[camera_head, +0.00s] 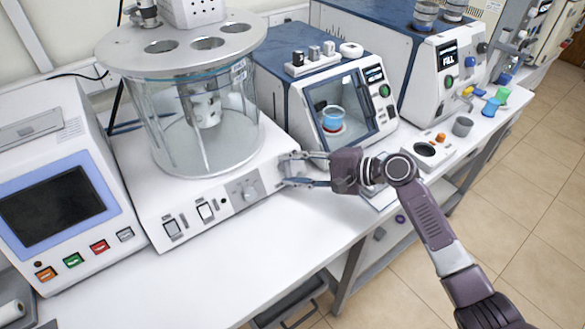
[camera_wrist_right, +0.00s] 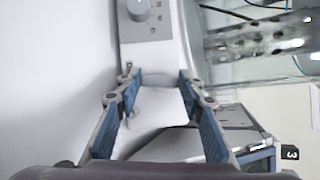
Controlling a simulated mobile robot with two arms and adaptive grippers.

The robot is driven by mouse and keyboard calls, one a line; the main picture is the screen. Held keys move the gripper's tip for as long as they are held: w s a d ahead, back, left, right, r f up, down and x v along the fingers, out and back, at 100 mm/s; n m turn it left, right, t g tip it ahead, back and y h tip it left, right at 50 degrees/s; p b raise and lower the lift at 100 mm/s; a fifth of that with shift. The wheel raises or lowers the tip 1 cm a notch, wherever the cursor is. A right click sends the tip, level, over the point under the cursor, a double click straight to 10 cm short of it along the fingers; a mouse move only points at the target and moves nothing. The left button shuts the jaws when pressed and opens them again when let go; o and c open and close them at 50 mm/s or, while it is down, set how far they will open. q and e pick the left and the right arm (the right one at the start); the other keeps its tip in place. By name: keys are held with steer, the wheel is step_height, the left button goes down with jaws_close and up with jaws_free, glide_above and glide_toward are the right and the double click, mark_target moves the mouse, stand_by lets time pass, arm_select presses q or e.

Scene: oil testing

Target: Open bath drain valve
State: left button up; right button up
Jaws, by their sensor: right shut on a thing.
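The glass bath (camera_head: 165,125) stands on a white base (camera_head: 150,190) with switches and a round knob (camera_head: 243,191) on its front panel. The knob also shows at the top of the right wrist view (camera_wrist_right: 138,9). My right gripper (camera_head: 285,168) reaches in from the right to the right end of this base. In the right wrist view its two blue-padded fingers (camera_wrist_right: 157,90) stand on either side of a white part, and it is shut on that part. The drain valve cannot be clearly made out there; the fingers cover the spot. My left gripper is out of view.
A blue-and-white tester (camera_head: 290,95) with a beaker (camera_head: 332,119) behind its window stands close behind my right gripper. A device with a screen (camera_head: 50,208) stands at the left. The bench front (camera_head: 215,265) is clear.

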steer(key=shift+n, duration=0.7)
steer(key=shift+g+h, duration=0.3)
steer(key=o, duration=1.2)
steer(key=shift+d+r, duration=0.1)
steer(key=shift+d, duration=0.15)
steer(key=v, duration=1.1)
steer(key=shift+s+d, duration=0.2)
steer(key=shift+s, duration=0.1)
